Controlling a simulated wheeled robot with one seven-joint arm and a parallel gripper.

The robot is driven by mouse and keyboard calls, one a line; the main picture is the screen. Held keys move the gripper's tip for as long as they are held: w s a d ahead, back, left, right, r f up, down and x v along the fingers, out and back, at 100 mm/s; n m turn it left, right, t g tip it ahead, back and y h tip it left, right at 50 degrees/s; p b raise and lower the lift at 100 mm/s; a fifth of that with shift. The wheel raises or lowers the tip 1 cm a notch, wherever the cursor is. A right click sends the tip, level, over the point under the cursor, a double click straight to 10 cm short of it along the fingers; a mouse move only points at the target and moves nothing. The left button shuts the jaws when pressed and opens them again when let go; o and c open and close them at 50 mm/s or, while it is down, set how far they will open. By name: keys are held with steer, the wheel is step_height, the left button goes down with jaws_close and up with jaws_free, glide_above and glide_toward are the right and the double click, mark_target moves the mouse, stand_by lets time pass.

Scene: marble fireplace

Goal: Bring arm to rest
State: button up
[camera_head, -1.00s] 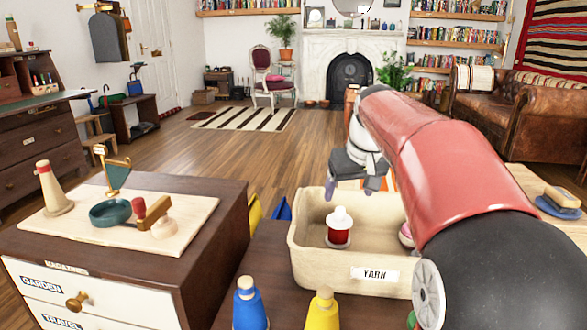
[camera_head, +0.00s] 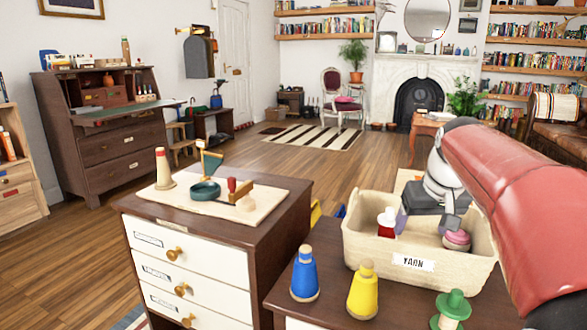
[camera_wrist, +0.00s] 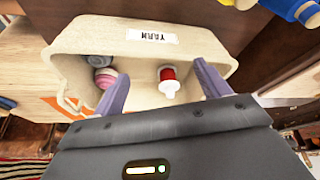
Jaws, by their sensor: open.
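My gripper (camera_head: 427,224) is open and empty above the cream bin (camera_head: 365,257) labelled YARN, at its far side. In the wrist view its two purple fingers (camera_wrist: 161,84) are spread apart over the bin (camera_wrist: 80,50), with no object between the tips that I can see them touch. A red bottle with a white top (camera_head: 386,222) is in the bin's left part; it also shows in the wrist view (camera_wrist: 168,83). A pink ball (camera_head: 456,240) is in the right part. A greyish ball (camera_wrist: 99,60) shows near it in the wrist view.
Blue (camera_head: 304,275), yellow (camera_head: 363,292) and green (camera_head: 452,310) bottle-like pieces stand in front of the bin. A drawer cabinet (camera_head: 208,240) with a board (camera_head: 262,193) of small items stands at left. Open wooden floor (camera_head: 320,165) lies beyond.

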steer(key=s+a+f, duration=0.3)
steer(key=s+f, duration=0.1)
steer(key=s, duration=0.4)
steer(key=s+a+f, duration=0.3)
steer(key=s+a, duration=0.1)
steer(key=s, duration=0.4)
steer(key=s+a+f+t, duration=0.1)
steer(key=s+a+f, duration=0.2)
steer(key=s, duration=0.4)
steer(key=shift+s+a+f+p, duration=0.15)
steer(key=shift+s+f+p, duration=0.2)
steer(key=shift+f, duration=0.45)
